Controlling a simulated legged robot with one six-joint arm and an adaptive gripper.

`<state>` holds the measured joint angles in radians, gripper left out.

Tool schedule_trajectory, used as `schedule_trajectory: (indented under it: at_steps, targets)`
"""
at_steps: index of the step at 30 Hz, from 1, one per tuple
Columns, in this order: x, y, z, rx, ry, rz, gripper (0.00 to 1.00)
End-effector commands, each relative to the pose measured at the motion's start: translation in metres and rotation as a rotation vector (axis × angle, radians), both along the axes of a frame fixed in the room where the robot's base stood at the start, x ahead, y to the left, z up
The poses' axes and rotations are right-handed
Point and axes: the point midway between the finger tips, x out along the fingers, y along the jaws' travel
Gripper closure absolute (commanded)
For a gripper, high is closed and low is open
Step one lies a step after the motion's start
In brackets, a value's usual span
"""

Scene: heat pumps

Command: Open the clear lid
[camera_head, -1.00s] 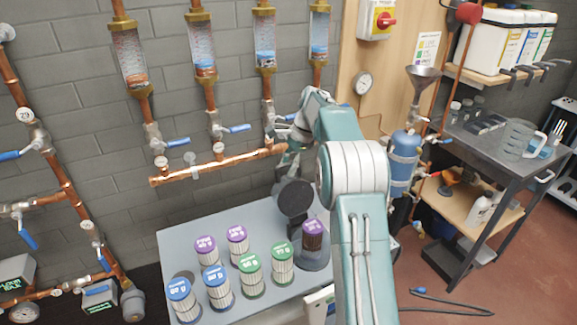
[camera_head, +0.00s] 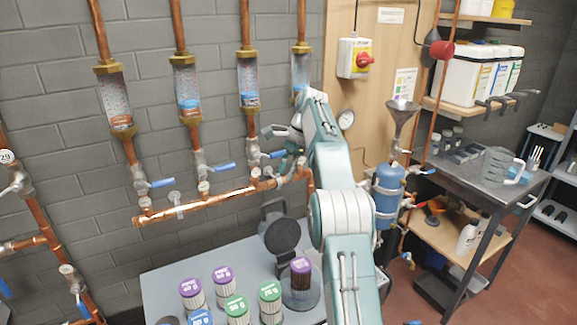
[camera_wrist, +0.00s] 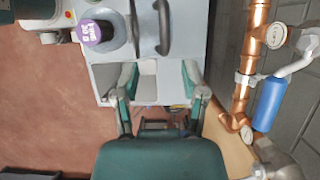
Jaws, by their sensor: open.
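A dark round lid-like part (camera_head: 283,236) stands raised on the grey bench, behind a see-through cup (camera_head: 301,298) that holds a purple-topped filter (camera_head: 300,265). I cannot tell for sure which part is the clear lid. In the wrist view the purple-topped filter (camera_wrist: 92,32) is at the upper left, beside a dark curved bar (camera_wrist: 164,28). My gripper (camera_wrist: 158,84) is open, its two fingers apart over the bench edge, with nothing seen held. In the head view my arm hides most of the gripper.
Several purple-, blue- and green-topped filters (camera_head: 222,285) stand left of the cup. Copper piping with blue-handled valves (camera_head: 222,168) runs along the wall behind. A blue valve handle (camera_wrist: 269,104) is right in the wrist view. A dark workbench (camera_head: 480,180) stands to the right.

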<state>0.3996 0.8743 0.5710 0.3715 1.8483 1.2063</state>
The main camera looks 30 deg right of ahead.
Motion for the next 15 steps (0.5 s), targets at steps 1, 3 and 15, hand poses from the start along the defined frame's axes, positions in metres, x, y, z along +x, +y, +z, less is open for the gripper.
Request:
schedule_trajectory:
  at_steps: [1,3,15]
  targets:
    - [0.001,-0.002,0.003,0.000,-0.001,0.000,0.45]
    - [0.001,-0.004,0.008,-0.001,-0.003,0.000,0.45]
    - [-0.001,-0.007,0.017,0.000,0.001,0.000,0.45]
